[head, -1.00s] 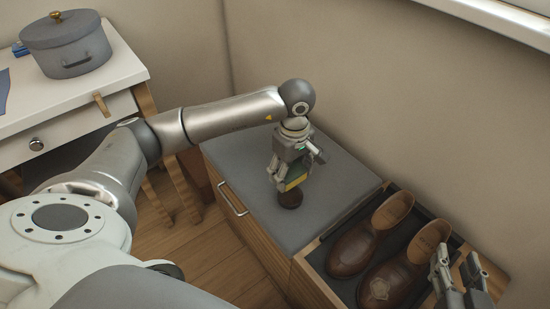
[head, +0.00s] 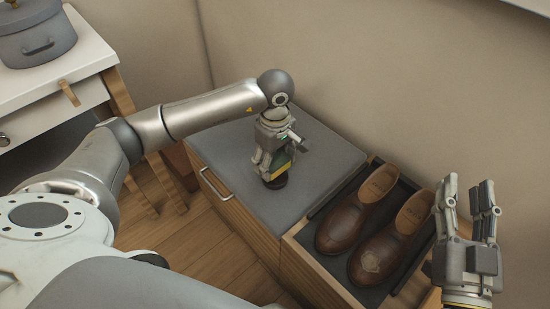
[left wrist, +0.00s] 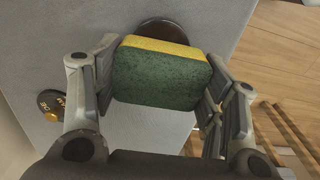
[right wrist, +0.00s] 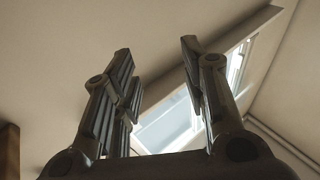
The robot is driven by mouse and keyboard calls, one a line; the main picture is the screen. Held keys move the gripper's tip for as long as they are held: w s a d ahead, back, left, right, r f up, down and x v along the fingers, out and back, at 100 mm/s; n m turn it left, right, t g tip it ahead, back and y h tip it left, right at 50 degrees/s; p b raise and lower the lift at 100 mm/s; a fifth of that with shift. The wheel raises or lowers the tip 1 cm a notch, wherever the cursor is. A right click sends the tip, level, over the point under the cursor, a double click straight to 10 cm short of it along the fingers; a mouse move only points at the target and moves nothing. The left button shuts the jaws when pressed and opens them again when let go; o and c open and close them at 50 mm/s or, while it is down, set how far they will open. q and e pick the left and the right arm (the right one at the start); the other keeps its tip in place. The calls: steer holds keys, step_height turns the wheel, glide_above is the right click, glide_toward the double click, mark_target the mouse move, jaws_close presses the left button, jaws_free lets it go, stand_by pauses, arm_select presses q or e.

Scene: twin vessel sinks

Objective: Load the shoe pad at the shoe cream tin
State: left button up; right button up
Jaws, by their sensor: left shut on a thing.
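My left gripper (head: 275,150) is shut on the shoe pad (head: 283,161), a block with a dark green face and a yellow layer. The left wrist view shows the pad (left wrist: 160,78) between both fingers. The shoe cream tin (head: 276,181), dark brown and round, sits on the grey cabinet top right under the pad. In the left wrist view the pad hides part of the tin (left wrist: 165,28); I cannot tell if they touch. A dark lettered disc, seemingly its lid (left wrist: 55,104), lies beside the left finger. My right gripper (head: 467,205) is open and empty, raised right of the shoes.
Two brown shoes (head: 352,220) (head: 388,245) stand in an open wooden tray or drawer (head: 318,262) right of the grey cabinet top (head: 235,160). A white table (head: 75,65) with a grey pot (head: 38,38) is at the left. The wall is close behind.

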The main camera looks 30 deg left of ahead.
mark_target(275, 169)
arm_select(q)
steer(key=shift+f+b, duration=0.45)
steer(key=shift+f, duration=0.7)
arm_select(e)
step_height(275, 169, up, 6)
steer(key=s+t+y, duration=0.1)
steer(key=s+t, duration=0.1)
steer(key=t, duration=0.2)
steer(key=shift+s, duration=0.3)
arm_select(q)
steer(key=shift+f+b, duration=0.2)
steer(key=shift+b, duration=0.15)
arm_select(e)
steer(key=shift+s+r+t+y, duration=0.3)
steer(key=shift+s+r+t, duration=0.15)
steer(key=shift+r, duration=0.2)
arm_select(q)
steer(key=shift+f, duration=0.3)
arm_select(e)
steer(key=shift+s+r+t+y, duration=0.4)
steer(key=shift+s+r+t, duration=0.25)
steer(key=shift+s+r, duration=0.15)
stand_by(0.3)
steer(key=shift+f, duration=0.1)
stand_by(0.4)
